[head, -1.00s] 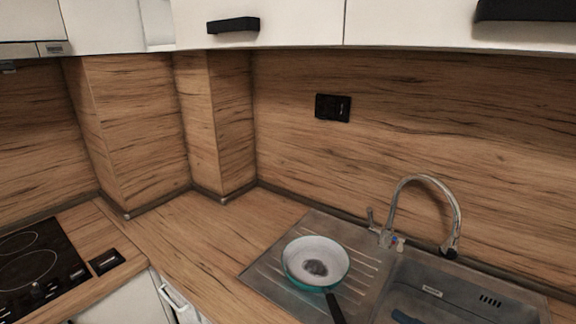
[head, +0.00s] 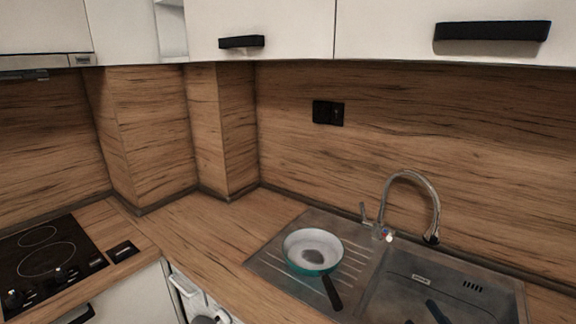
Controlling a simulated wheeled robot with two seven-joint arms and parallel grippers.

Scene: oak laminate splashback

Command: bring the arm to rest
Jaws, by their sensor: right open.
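My right gripper (head: 424,314) shows only as dark blue fingertips at the bottom edge, in front of the sink basin. The fingers are apart with nothing seen between them, so it is open. The rest of the right arm is out of the picture. My left gripper is not in view. A frying pan (head: 313,249) with a pale inside, a teal outside and a black handle sits on the sink's drainboard, left of the right gripper and apart from it.
The steel sink (head: 372,296) has a curved tap (head: 408,174) behind it. A black hob (head: 47,259) is at the left. The wooden worktop (head: 208,223) between hob and sink is clear. White wall cabinets (head: 285,27) hang above.

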